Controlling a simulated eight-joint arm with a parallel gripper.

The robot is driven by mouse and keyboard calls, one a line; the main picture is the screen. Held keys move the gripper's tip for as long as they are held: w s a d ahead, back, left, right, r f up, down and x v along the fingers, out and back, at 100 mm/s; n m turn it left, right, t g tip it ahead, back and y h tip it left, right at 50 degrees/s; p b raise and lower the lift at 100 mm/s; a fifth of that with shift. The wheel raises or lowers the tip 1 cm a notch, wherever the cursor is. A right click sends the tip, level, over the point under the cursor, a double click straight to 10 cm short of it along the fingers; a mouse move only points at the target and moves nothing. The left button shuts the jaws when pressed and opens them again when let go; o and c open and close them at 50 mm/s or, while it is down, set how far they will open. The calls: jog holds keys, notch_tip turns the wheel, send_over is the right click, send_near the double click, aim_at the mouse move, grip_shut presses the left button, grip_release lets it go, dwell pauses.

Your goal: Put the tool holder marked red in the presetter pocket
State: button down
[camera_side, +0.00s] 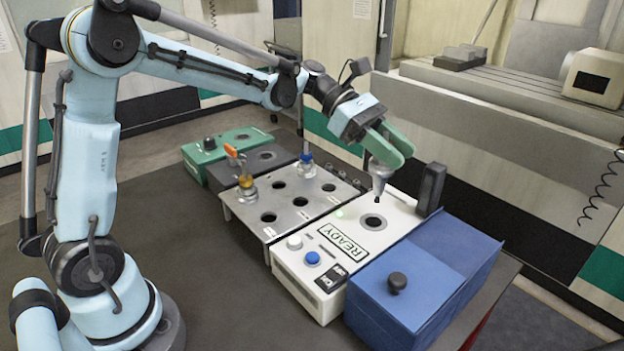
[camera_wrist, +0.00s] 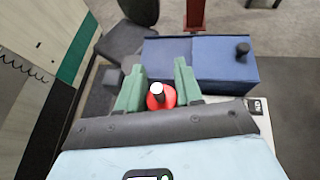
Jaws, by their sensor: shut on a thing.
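My gripper (camera_side: 395,150) has green fingers, shut on a tool holder. The held holder (camera_side: 380,178) shows in the side view as a grey taper hanging tip down. In the wrist view its red, white-topped end (camera_wrist: 161,97) sits between the fingers (camera_wrist: 158,85). The presetter (camera_side: 343,237) is a white box with a READY label and a green light. Its round dark pocket (camera_side: 373,222) lies just below the holder's tip. The tip looks slightly above the pocket; exact alignment and contact cannot be told.
A grey rack (camera_side: 290,213) with several holes carries an orange-topped holder (camera_side: 244,178) and a blue-marked one (camera_side: 307,162). A blue box (camera_side: 423,277) with a black knob stands right of the presetter. A dark post (camera_side: 430,188) rises behind the pocket. A green block (camera_side: 225,153) stands far left.

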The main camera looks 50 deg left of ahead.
aim_at(375, 194)
jog(key=shift+f, duration=5.6)
jog(key=c, duration=0.7)
grip_release()
jog(key=shift+o, duration=0.2)
jog(key=v, duration=1.2)
